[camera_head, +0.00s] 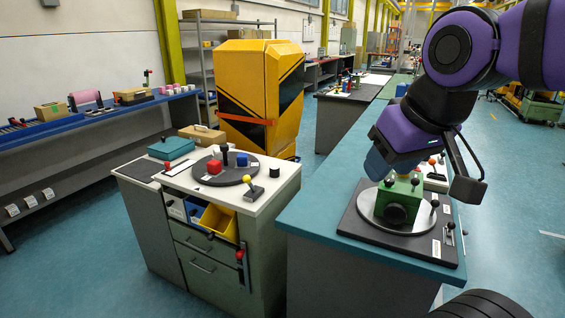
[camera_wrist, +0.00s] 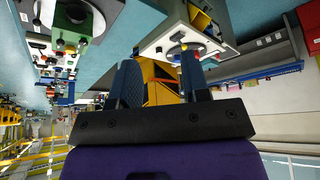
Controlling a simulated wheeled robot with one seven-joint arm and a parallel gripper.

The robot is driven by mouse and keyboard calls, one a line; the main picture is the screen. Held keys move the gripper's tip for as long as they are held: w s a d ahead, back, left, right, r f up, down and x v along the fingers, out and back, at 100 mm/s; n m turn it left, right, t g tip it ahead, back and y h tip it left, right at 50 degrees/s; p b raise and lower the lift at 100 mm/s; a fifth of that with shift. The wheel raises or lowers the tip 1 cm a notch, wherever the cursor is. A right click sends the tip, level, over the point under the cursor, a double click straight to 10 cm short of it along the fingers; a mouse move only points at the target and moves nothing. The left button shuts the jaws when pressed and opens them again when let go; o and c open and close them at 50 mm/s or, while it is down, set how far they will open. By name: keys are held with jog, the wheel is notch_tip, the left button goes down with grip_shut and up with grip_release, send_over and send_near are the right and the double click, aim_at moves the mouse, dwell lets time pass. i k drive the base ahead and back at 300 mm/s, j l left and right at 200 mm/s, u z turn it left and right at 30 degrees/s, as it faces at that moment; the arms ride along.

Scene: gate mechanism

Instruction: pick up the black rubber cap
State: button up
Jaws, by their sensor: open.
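A small black cylinder (camera_head: 275,167), which looks like the black rubber cap, stands on the right part of the white cabinet top (camera_head: 262,200) in the head view. I cannot pick it out surely in the wrist view. My gripper (camera_head: 378,167) is to the right of it, beside the green box on the teal bench. In the wrist view my gripper (camera_wrist: 160,68) has its two blue fingers spread apart with nothing between them. The wrist picture appears upside down.
A dark turntable (camera_head: 222,180) with red and blue blocks and a yellow-knobbed lever (camera_head: 250,186) stand close to the cylinder. The green box (camera_head: 400,195) sits on a round plate on the teal bench (camera_head: 310,215). A yellow cabinet (camera_head: 258,95) stands behind.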

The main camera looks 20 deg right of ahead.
aim_at(274, 171)
jog(key=i+j+z, duration=0.3)
jog(key=i+j, duration=0.25)
jog(key=i+j+z, duration=0.35)
jog(key=i+j, duration=0.2)
jog(key=i+j+z, duration=0.15)
jog(key=j, duration=0.35)
jog(key=i+j+z, duration=0.15)
jog(key=i+j, duration=0.15)
jog(key=i+j+z, duration=0.15)
jog(key=j, duration=0.35)
jog(key=i+j+z, duration=0.15)
jog(key=j, duration=0.3)
